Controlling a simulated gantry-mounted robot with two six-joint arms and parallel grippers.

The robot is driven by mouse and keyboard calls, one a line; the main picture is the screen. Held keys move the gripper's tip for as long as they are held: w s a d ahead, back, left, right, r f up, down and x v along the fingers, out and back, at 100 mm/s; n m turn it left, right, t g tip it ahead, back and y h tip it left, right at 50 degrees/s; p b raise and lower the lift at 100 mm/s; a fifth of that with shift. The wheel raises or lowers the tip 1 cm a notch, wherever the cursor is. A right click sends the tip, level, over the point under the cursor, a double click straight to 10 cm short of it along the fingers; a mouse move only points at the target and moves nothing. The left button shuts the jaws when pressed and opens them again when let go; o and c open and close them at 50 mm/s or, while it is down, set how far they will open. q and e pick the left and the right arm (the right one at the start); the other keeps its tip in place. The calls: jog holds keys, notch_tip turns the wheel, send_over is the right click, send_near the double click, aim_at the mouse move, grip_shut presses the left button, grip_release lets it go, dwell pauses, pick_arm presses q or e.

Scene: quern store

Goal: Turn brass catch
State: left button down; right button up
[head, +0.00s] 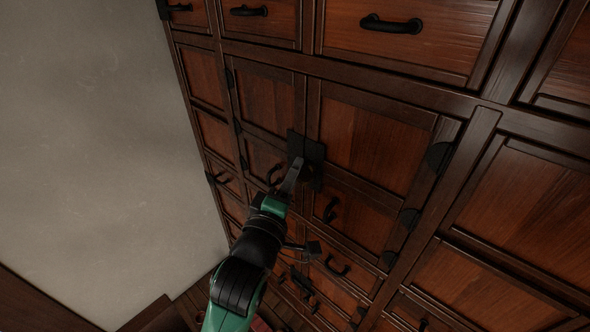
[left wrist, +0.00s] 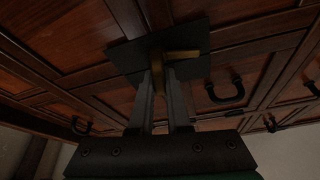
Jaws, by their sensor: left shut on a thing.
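The brass catch (left wrist: 181,54) is a dull yellow bar on a dark square plate (left wrist: 125,57) in the left wrist view. One part of it lies between my fingers and another part sticks out to the right. My left gripper (left wrist: 162,82) is shut on the catch. In the head view the left gripper (head: 294,170) reaches up to the dark plate (head: 313,152) where two cabinet doors meet. The catch itself is hard to make out there, dark and largely hidden by the gripper. My right gripper is in neither view.
The doors belong to a tall wooden cabinet (head: 365,150) with many panels. A bare pale wall (head: 90,120) fills the left.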

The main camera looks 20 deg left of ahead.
pick_arm(q)
jog(key=shift+f+n+g, duration=0.15)
jog(key=shift+n+g, duration=0.35)
jog(key=shift+n, duration=0.8)
jog(key=c, duration=0.9)
grip_release()
jog(key=shift+s+p, duration=0.1)
jog(key=shift+p, duration=0.2)
